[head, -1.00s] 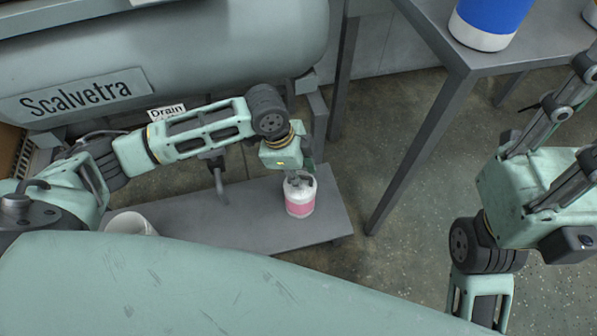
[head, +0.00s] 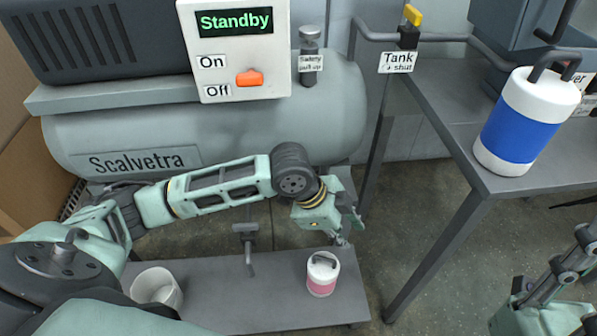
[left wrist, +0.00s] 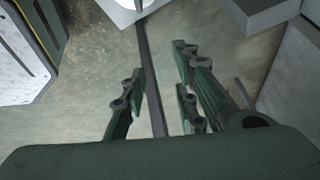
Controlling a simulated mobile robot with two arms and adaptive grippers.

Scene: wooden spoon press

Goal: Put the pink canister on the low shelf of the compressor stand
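The pink canister (head: 322,285), white on top with a pink band and a dark handle, stands upright on the low shelf (head: 240,322) of the compressor stand, near its right end. My left gripper (head: 347,232) is above and behind it, apart from it. In the left wrist view the left fingers (left wrist: 158,92) are spread with nothing between them, and a white rounded top with a dark handle (left wrist: 128,6) shows at the upper edge. My right gripper (head: 560,275) is at the lower right, partly cut off, its fingertips not clear.
A white cup (head: 157,284) stands on the low shelf at the left. The compressor tank (head: 250,120) and its Standby panel (head: 240,50) are above. At right, a grey table (head: 440,105) bears a blue-and-white canister (head: 522,122). Bare floor lies between.

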